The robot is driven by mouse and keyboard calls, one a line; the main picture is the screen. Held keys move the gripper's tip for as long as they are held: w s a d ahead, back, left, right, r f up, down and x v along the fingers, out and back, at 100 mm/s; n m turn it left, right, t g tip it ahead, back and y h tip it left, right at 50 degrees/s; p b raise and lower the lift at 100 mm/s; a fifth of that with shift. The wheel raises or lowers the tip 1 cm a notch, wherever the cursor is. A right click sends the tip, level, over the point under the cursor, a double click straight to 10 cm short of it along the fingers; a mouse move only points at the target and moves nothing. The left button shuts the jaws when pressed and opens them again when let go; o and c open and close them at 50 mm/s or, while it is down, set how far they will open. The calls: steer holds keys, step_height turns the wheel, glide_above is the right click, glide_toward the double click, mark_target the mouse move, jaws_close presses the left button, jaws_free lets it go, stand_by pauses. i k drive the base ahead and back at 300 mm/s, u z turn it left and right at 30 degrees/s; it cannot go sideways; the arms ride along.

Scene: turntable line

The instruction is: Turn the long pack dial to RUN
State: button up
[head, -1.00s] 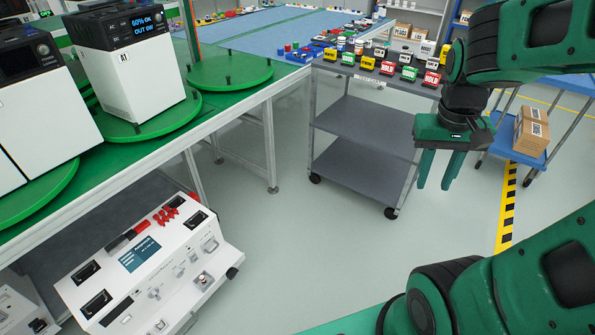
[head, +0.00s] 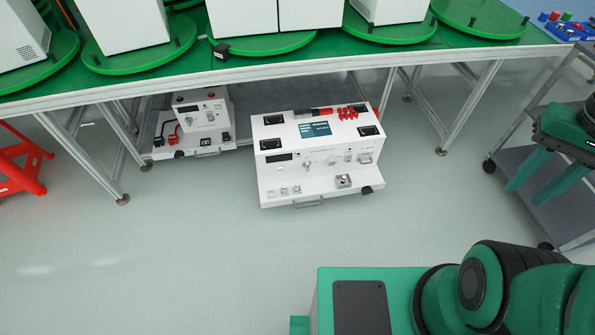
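Small knobs and switches sit along that face. One pale knob (head: 307,164) near the middle may be the dial; its setting and any RUN mark are too small to read. A smaller white pack (head: 205,112) stands to its left. My gripper (head: 542,180) hangs at the right edge, over the grey cart's side. Its two green fingers are apart, with nothing between them. It is well to the right of the long pack and not touching it.
The green line table (head: 270,66) with turntables and white units overhangs the packs. A grey cart (head: 558,205) stands at the right. A red stand (head: 25,165) is at the far left. The floor (head: 180,240) before the packs is clear.

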mark_target(330, 161)
steer(key=u, duration=0.7)
steer(key=k, duration=0.75)
steer(key=z, duration=0.9)
steer(key=i, duration=1)
steer(key=u, duration=0.05)
